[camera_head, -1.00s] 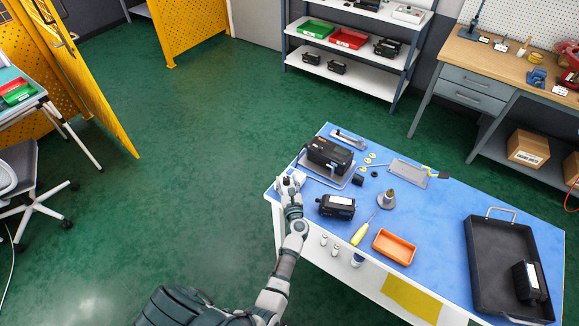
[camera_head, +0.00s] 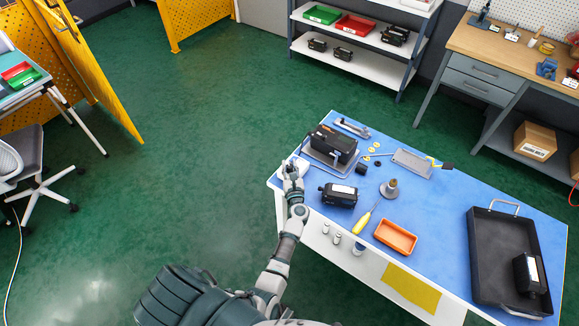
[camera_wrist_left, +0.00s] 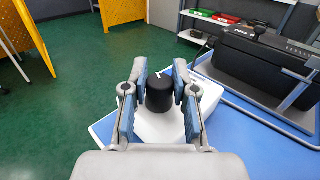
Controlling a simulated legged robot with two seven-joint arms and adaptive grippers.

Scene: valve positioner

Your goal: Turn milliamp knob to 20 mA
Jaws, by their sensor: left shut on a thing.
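The black milliamp knob (camera_wrist_left: 159,95) has a white mark on top and stands on a white box (camera_wrist_left: 207,97) at the table's left corner. My left gripper (camera_wrist_left: 160,80) is shut on the knob, with one blue-grey finger on each side. The white mark lies near the knob's far edge in the left wrist view. Scale markings around the knob cannot be read. In the head view my left gripper (camera_head: 292,170) covers the knob and much of the white box (camera_head: 302,164). My right gripper is not in view.
A black device (camera_head: 333,142) on a metal stand is close to the right of the white box. Another black unit (camera_head: 338,194), a screwdriver (camera_head: 362,224), an orange tray (camera_head: 395,237) and a black tray (camera_head: 480,250) are on the blue table.

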